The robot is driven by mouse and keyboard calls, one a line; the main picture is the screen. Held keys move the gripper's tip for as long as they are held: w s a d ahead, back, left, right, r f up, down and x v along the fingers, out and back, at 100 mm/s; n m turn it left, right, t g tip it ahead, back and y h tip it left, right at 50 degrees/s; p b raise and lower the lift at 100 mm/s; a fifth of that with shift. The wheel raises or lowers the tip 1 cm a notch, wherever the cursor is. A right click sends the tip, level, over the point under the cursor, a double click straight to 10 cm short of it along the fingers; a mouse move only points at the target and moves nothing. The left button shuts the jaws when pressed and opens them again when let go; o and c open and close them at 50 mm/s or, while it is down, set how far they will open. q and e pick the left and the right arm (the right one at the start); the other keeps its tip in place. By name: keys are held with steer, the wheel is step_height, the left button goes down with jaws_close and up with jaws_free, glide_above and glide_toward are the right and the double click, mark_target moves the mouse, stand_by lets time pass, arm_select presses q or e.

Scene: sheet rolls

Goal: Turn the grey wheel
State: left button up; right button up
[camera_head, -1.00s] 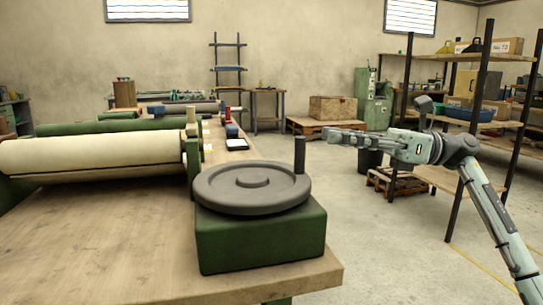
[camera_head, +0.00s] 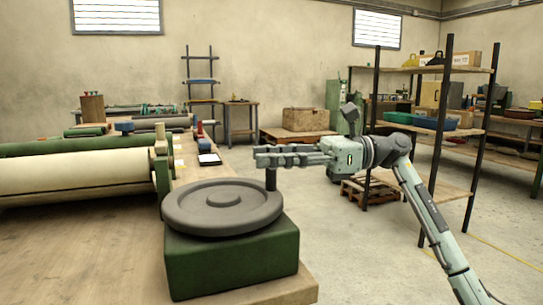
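The grey wheel (camera_head: 222,206) is a flat disc with a raised hub. It lies level on a dark green block (camera_head: 232,262) at the table's near corner. Its upright dark handle (camera_head: 271,181) stands on the rim at the far right. My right gripper (camera_head: 259,157) comes in from the right and points left at the handle's top. Its fingers hide the upper part of the handle. I cannot tell whether they are around it or just in front of it, nor how far they are parted. My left gripper is out of view.
The wooden table (camera_head: 85,245) carries a cream roll (camera_head: 70,182) and green rollers (camera_head: 75,145) to the left of the wheel. A shelf rack (camera_head: 430,125) stands behind my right arm. A crate on a pallet (camera_head: 305,120) stands at the back. The floor right of the table is open.

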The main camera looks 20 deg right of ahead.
steer(key=shift+c, duration=0.5)
jaws_close()
steer(key=shift+d, duration=0.1)
